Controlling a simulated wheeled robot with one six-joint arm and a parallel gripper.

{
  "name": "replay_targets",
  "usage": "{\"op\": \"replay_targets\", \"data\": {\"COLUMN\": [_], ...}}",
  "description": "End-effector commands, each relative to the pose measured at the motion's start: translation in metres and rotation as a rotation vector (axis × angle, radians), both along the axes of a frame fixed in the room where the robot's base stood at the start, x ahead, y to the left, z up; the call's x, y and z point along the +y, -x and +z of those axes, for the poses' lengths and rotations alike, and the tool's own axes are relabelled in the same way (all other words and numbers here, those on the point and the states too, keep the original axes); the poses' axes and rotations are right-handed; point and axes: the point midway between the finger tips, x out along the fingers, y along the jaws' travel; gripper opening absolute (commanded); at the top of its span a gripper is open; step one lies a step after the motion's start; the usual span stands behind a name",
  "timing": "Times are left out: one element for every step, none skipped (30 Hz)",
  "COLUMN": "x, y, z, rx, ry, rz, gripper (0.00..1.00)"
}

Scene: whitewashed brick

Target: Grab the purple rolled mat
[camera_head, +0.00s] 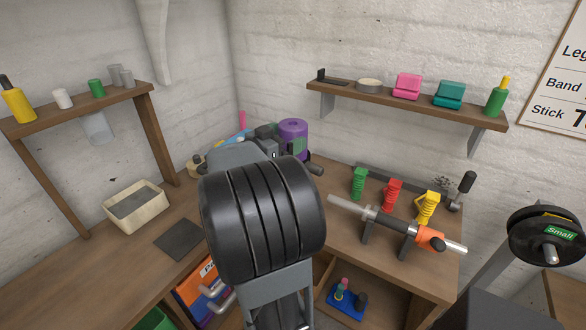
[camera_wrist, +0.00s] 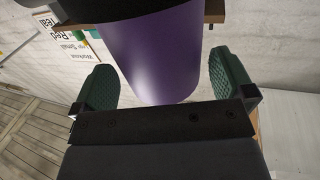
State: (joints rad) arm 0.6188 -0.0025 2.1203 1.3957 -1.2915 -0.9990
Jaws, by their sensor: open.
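The purple rolled mat (camera_head: 293,130) stands on the wooden bench in the corner, behind my arm; its lower part is hidden in the head view. In the wrist view the purple mat (camera_wrist: 165,60) fills the middle, between the two green fingers of my gripper (camera_wrist: 160,78). The fingers are spread apart, one on each side of the mat, with a narrow gap showing at each side. I cannot tell how far the fingers reach along it. In the head view my arm hides most of the gripper.
Green, red and yellow spring grips (camera_head: 392,195) and a bar on a stand (camera_head: 400,224) are on the bench to the right. A shelf (camera_head: 400,103) hangs above. A cream bin (camera_head: 135,208) stands left.

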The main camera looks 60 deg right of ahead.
Motion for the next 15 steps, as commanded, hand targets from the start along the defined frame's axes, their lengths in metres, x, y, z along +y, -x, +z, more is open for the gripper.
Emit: {"op": "replay_targets", "data": {"x": [-0.007, -0.011, -0.014, -0.017, -0.019, -0.021, -0.022, -0.023, -0.023, -0.024, -0.024, -0.024, -0.023, -0.023, -0.023], "y": [0.003, 0.003, 0.005, 0.005, 0.006, 0.006, 0.006, 0.007, 0.007, 0.007, 0.007, 0.007, 0.007, 0.007, 0.007], "z": [0.001, 0.001, 0.001, 0.001, 0.001, 0.000, 0.000, 0.000, 0.000, 0.000, 0.000, 0.000, 0.000, 0.000, 0.000], "rx": [0.001, 0.001, 0.000, 0.000, 0.001, 0.001, 0.001, 0.001, 0.001, 0.001, 0.001, 0.001, 0.001, 0.001, 0.000], "ry": [0.000, 0.000, 0.001, 0.000, 0.000, 0.000, 0.000, 0.000, 0.000, 0.000, 0.000, 0.000, 0.000, 0.000, 0.000], "rz": [-0.003, -0.002, -0.002, -0.002, -0.001, 0.000, 0.001, 0.001, 0.001, 0.002, 0.002, 0.002, 0.002, 0.002, 0.002], "gripper": [1.00, 1.00, 1.00, 1.00, 1.00, 1.00, 1.00, 1.00, 1.00, 1.00, 1.00, 1.00, 1.00, 1.00, 0.99]}}
